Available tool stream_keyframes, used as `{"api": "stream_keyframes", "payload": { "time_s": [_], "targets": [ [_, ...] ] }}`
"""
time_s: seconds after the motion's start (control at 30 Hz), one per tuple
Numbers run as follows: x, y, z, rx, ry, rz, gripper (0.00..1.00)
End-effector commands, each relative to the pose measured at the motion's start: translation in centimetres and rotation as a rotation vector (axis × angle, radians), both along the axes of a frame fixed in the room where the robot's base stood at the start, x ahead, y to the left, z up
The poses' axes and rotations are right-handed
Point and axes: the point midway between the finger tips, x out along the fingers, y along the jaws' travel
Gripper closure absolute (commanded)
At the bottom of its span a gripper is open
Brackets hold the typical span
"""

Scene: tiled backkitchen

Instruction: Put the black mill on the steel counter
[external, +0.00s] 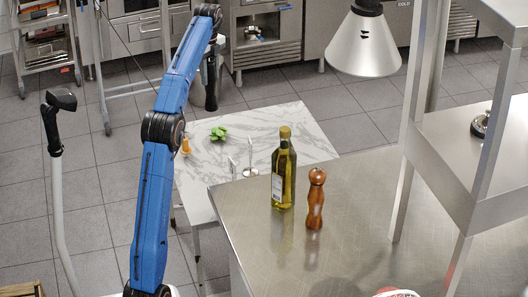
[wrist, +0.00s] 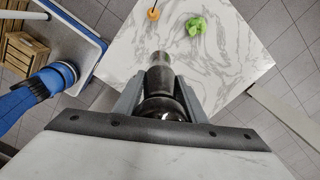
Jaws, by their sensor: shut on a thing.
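The black mill (wrist: 160,78) has a silvery end and shows in the wrist view between the fingers of my gripper (wrist: 158,92). The gripper is shut on it, and the mill is held above the white marble table (wrist: 120,55). In the external view my raised blue arm leans over the table's left side; a dark part hangs by its upper end, and I cannot tell gripper from mill there. The steel counter (external: 262,250) is to the right of the marble table in the external view.
On the counter stand an oil bottle (external: 284,170) and a brown wooden mill (external: 315,200); its front left is bare. A shelf post (external: 408,150) and a hanging lamp (external: 363,45) are on the right. Green leaves (external: 218,133) and a small orange item (external: 186,146) are on the marble table.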

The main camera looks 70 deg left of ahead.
Motion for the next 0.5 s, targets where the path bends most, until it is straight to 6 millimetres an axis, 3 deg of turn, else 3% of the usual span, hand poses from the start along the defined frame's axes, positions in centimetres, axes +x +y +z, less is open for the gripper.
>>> {"api": "stream_keyframes", "payload": {
  "time_s": [0.33,0.5],
  "targets": [
    [0.1,-0.1,0.7,0.001,-0.001,-0.003,1.00],
    [2.2,-1.8,0.9,0.000,-0.001,-0.044,1.00]
  ]
}}
